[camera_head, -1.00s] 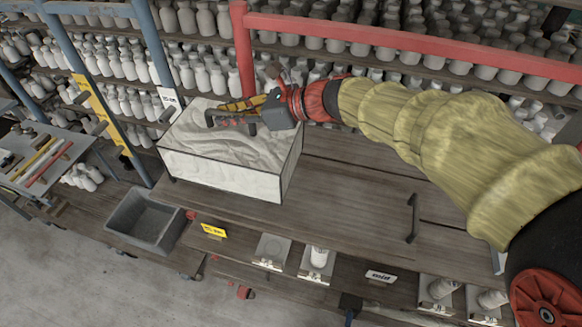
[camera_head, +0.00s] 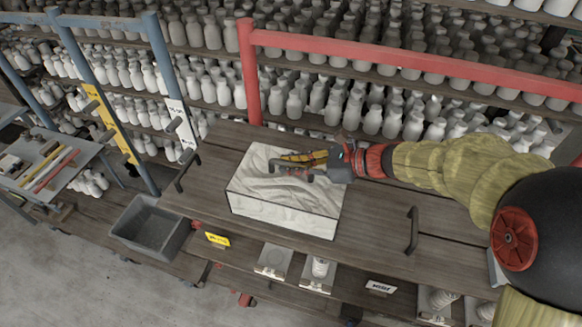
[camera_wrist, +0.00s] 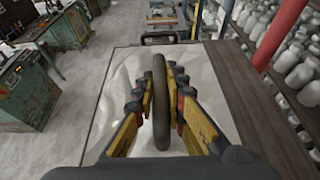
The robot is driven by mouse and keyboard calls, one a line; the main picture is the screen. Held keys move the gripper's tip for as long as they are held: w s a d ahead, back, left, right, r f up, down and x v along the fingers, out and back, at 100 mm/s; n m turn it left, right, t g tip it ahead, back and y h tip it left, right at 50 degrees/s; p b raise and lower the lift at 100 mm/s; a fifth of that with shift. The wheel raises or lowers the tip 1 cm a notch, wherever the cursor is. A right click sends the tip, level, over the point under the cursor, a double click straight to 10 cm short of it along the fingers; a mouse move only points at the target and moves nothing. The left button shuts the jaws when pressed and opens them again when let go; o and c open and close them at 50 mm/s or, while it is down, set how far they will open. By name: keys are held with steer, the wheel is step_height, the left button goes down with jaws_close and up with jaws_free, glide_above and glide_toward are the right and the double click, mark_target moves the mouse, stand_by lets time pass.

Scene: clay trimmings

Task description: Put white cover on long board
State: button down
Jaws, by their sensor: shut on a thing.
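The white cover (camera_head: 284,216) is a box with a rumpled pale top, standing over the long board (camera_head: 375,212) between its two dark handles (camera_head: 411,230). It looks level; I cannot tell whether it rests on the board or hangs just above it. My gripper (camera_head: 290,162) is at the top of the cover, shut on its dark loop handle. In the wrist view the handle (camera_wrist: 161,75) runs between the fingers (camera_wrist: 160,105), with the cover's pale top (camera_wrist: 208,75) below. The board under the cover is hidden.
A grey bin (camera_head: 150,228) stands at the lower left. A red frame (camera_head: 400,48) and shelves of bottles rise behind the board. A blue frame (camera_head: 160,75) and a tool table (camera_head: 50,165) are at left. Bottles on small plates line the lower shelf in front.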

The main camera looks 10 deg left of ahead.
steer(key=shift+w+f, duration=0.1)
steer(key=shift+f, duration=0.7)
steer(key=shift+f, duration=0.15)
steer(key=c, duration=1.8)
jaws_free()
steer(key=shift+d+r, duration=0.1)
steer(key=shift+r, duration=0.1)
steer(key=b+v, duration=0.2)
steer(key=v, duration=0.9)
steer(key=shift+d+r, duration=0.15)
steer(key=shift+d, duration=0.15)
